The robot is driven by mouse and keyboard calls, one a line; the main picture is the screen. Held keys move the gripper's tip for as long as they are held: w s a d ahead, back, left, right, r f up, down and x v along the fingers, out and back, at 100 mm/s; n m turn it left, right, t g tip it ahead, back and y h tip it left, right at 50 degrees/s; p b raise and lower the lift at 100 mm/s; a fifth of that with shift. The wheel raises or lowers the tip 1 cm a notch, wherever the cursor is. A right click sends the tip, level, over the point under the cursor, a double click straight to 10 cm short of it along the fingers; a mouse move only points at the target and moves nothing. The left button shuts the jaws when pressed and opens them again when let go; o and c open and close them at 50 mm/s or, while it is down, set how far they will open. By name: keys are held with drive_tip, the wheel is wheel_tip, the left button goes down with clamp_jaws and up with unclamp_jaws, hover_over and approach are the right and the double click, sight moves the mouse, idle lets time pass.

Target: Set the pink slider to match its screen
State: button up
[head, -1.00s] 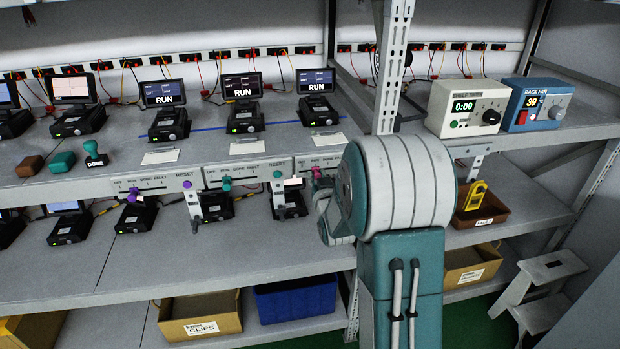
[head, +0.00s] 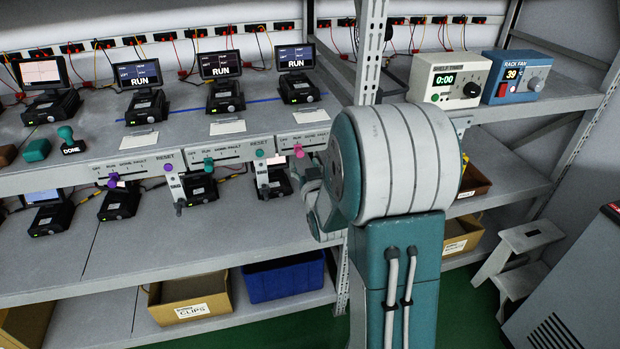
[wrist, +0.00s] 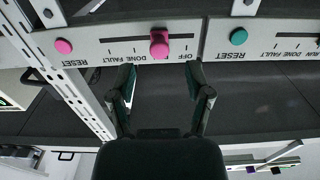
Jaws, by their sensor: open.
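The pink slider (head: 299,151) sticks out of a grey panel on the shelf's front edge. In the wrist view, which is upside down, its knob (wrist: 159,44) stands between the DONE and OFF labels and covers the spot where RUN would be. The screen (head: 295,57) above this panel reads RUN. My gripper (wrist: 160,78) is open and empty, its two fingers apart just short of the panel, with the knob centred beyond the gap and not touched.
A pink reset button (wrist: 63,46) and a teal reset button (wrist: 238,37) flank the knob. Purple (head: 113,179) and teal (head: 209,164) sliders are on panels to the left. A rack upright (head: 369,50) stands close to my arm.

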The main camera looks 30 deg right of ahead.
drive_tip(key=v, duration=0.6)
drive_tip(key=shift+s, duration=0.25)
drive_tip(key=shift+a, duration=0.1)
drive_tip(key=s+a+r+n+g+y, duration=0.2)
drive_tip(key=s+a+r+g+y, duration=0.15)
drive_tip(key=s+a+g, duration=0.45)
drive_tip(key=s+a+r+g, duration=0.1)
drive_tip(key=s+a+g, duration=0.1)
drive_tip(key=s+a, duration=0.2)
drive_tip(key=s+a+r+n+g+y, duration=0.1)
drive_tip(key=s+a, duration=0.4)
drive_tip(key=s, duration=0.5)
drive_tip(key=shift+r+g, duration=0.3)
drive_tip(key=shift+g, duration=0.1)
drive_tip(key=shift+y, duration=0.25)
idle(1.6)
